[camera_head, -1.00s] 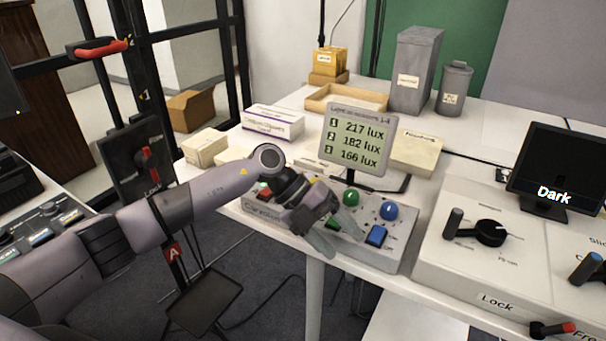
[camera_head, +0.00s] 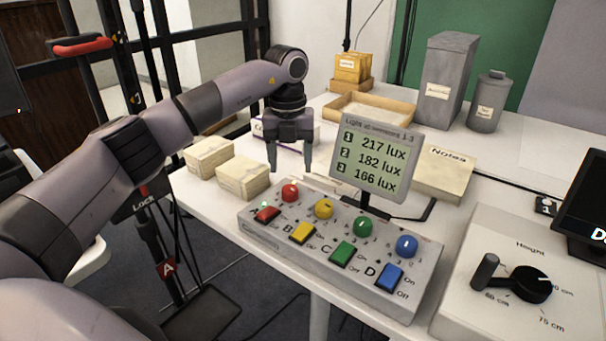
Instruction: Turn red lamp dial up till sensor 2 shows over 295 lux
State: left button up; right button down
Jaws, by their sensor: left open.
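The red lamp dial (camera_head: 290,193) is a round knob at the back left of the grey control box (camera_head: 262,236). A red switch (camera_head: 267,215) sits in front of it, with a small green light beside it. The display (camera_head: 378,160) behind the box reads 217 lux for sensor 1, 182 lux for sensor 2 and 166 lux for sensor 3. My left gripper (camera_head: 290,168) is open and empty, fingers pointing down. It hangs above and slightly behind the red dial, apart from it. My right gripper is not in view.
Yellow (camera_head: 324,209), green (camera_head: 362,227) and blue (camera_head: 407,246) dials stand in a row to the right, each with a switch in front. Cream boxes (camera_head: 243,178) lie left of the control box. The height-control panel (camera_head: 490,315) is at the right.

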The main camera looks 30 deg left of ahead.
aim_at(290, 188)
pick_arm(q)
jog(key=shift+w+a+r, duration=0.15)
jog(key=shift+w+a, duration=0.15)
jog(key=shift+a+f, duration=0.1)
jog(key=shift+f, duration=0.1)
notch_tip(290, 188, down, 6)
jog(key=shift+s+f+b, duration=0.15)
jog(key=shift+f+b, duration=0.1)
jog(key=shift+b, duration=0.05)
jog(key=c, duration=1)
